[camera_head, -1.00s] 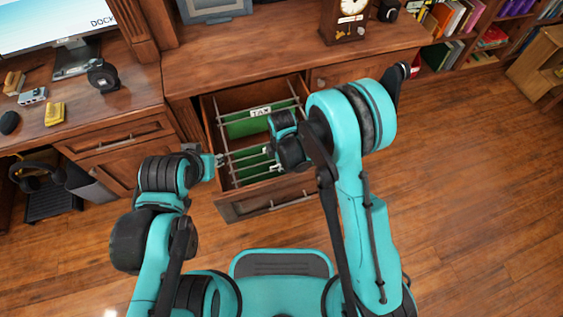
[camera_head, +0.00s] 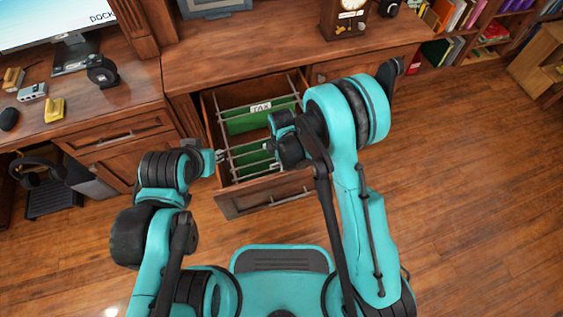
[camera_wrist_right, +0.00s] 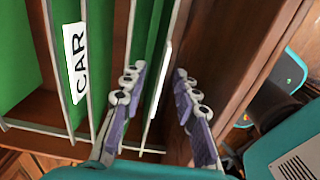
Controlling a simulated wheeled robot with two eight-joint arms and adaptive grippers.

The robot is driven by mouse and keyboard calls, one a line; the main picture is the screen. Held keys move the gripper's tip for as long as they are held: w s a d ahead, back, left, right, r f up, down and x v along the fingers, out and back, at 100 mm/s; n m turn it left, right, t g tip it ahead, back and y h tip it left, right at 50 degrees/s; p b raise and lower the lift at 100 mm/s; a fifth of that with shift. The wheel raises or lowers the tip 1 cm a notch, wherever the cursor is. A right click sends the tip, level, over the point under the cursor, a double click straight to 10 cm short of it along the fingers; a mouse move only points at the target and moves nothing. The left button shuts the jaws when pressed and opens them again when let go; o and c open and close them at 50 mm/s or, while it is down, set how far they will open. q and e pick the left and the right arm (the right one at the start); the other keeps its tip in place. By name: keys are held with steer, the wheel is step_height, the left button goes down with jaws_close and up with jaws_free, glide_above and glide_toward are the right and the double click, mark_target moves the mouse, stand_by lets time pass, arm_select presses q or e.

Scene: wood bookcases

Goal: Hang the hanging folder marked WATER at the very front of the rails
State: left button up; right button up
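An open drawer (camera_head: 222,180) holds green hanging folders on metal rails. The rear folder (camera_head: 262,121) has a white tab reading TAX. In the right wrist view, a green folder marked CAR (camera_wrist_right: 75,62) hangs left of my fingers. My right gripper (camera_wrist_right: 157,82) is open, its two fingers apart at the drawer's front end. Between them a folder with a white tab (camera_wrist_right: 161,80) shows edge-on, nearer the left finger; its marking cannot be read. No WATER label is readable. My left gripper (camera_head: 219,156) is beside the drawer's left side; its opening is unclear.
The wooden desk top (camera_head: 280,55) lies behind the drawer, with a clock (camera_head: 346,18) on it. A monitor (camera_head: 60,25) and small items stand on the left desk. The wood floor (camera_head: 470,190) is clear at right.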

step_height(320, 180, up, 12)
stand_by(0.6)
stand_by(0.5)
steer(key=s+d+r+m+t, duration=0.3)
steer(key=s+d+r+m, duration=0.3)
steer(key=d+m, duration=0.3)
steer(key=s+d+r+m+t, duration=0.4)
steer(key=s+d+r+m, duration=0.2)
steer(key=m, duration=0.6)
step_height(320, 180, up, 3)
steer(key=d, duration=0.2)
steer(key=shift+d+m, duration=0.3)
steer(key=shift+d, duration=0.1)
